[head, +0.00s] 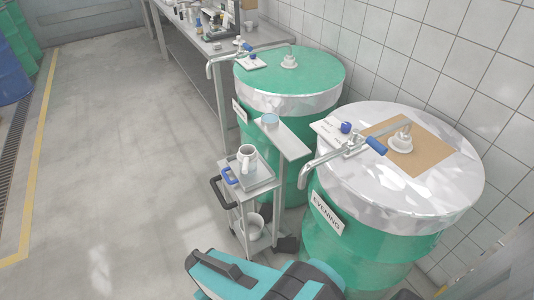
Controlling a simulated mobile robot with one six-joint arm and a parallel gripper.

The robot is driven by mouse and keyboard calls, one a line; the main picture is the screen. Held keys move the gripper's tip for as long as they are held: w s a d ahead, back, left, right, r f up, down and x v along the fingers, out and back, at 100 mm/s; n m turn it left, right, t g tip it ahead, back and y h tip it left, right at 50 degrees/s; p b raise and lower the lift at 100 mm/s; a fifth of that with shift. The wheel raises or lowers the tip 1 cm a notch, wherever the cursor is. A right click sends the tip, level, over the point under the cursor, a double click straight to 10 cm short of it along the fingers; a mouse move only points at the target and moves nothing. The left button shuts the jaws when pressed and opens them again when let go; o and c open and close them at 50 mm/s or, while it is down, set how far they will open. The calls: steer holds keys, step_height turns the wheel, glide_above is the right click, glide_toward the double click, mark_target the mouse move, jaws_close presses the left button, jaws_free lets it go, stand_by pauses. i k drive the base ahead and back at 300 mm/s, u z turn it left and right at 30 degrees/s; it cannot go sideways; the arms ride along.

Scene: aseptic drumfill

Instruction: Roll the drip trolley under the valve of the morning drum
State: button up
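The drip trolley (236,192) is a small grey two-tier cart standing on the floor in front of the gap between two drums. It carries a white jug (247,157) on top and a pale bucket (254,226) below, with a black handle (216,190) on its left side. The far drum (262,103) is green-topped; its label is too small to read. Its valve pipe (226,61) reaches left past the rim, beyond the trolley. The near drum (340,232) is labelled EVENING; its valve spout (318,161) ends right of the trolley.
A narrow grey stand (283,139) with a small blue-topped item is close behind the trolley. A workbench (190,38) with lab items runs along the back. Open floor (120,150) lies left, up to a yellow line (35,170).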

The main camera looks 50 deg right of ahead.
mark_target(240, 198)
steer(key=u, duration=1.25)
steer(key=k, duration=0.1)
steer(key=z, duration=2.55)
steer(key=k, duration=0.9)
steer(key=u, duration=0.15)
steer(key=i, duration=0.7)
